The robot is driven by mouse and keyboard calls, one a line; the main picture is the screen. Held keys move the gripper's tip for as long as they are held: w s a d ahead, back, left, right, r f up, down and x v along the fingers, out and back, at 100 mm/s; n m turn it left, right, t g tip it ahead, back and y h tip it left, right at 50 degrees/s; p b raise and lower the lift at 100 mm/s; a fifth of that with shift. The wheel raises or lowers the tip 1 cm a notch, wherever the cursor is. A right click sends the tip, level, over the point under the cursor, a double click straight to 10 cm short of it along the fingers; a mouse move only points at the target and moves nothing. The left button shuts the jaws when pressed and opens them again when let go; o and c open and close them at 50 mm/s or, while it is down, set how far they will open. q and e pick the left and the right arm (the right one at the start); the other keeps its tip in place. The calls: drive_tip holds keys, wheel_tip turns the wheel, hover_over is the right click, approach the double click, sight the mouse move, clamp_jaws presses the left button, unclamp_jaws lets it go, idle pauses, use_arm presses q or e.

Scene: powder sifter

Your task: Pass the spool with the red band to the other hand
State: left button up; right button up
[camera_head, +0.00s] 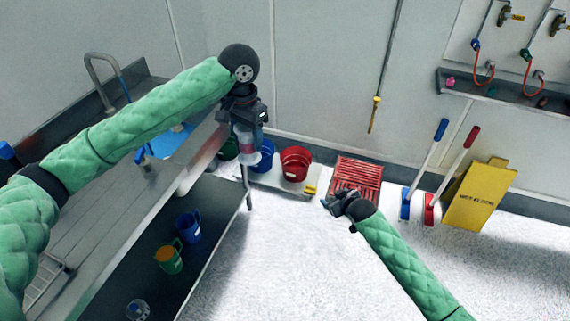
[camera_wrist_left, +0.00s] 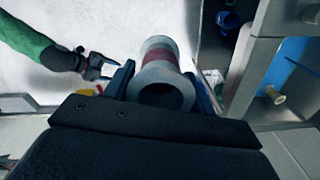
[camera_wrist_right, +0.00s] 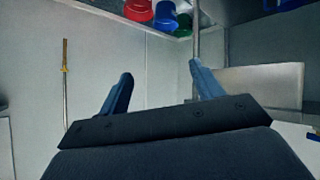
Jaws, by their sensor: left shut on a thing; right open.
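The spool with the red band (camera_head: 246,146) hangs upright below my left gripper (camera_head: 245,118), over the floor beyond the steel bench's end. In the left wrist view, the pale grey spool (camera_wrist_left: 160,68) sits between the two fingers of my left gripper, with its red band in the middle and its hollow end facing the camera. My left gripper is shut on it. My right gripper (camera_head: 335,203) is open and empty, lower and to the right of the spool, clearly apart from it. The spool is not visible in the right wrist view.
The steel bench (camera_head: 105,215) with a blue-lined sink (camera_head: 172,139) is at left; blue (camera_head: 188,226) and green (camera_head: 169,257) jugs stand below. A red bucket (camera_head: 296,163), red crate (camera_head: 357,177) and yellow floor sign (camera_head: 479,195) line the wall. The middle floor is clear.

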drive_tip(key=a+r+n+y, duration=0.15)
drive_tip(key=a+r, duration=0.25)
drive_tip(key=r, duration=0.4)
drive_tip(key=n+y, duration=0.3)
drive_tip(key=y, duration=0.7)
approach(246, 147)
drive_tip(key=d+f, duration=0.1)
drive_tip(key=f, duration=0.1)
drive_tip(key=x, duration=1.2)
drive_tip(key=shift+w+d+r, duration=0.15)
drive_tip(key=shift+w+d, duration=0.05)
drive_tip(key=shift+w, duration=0.25)
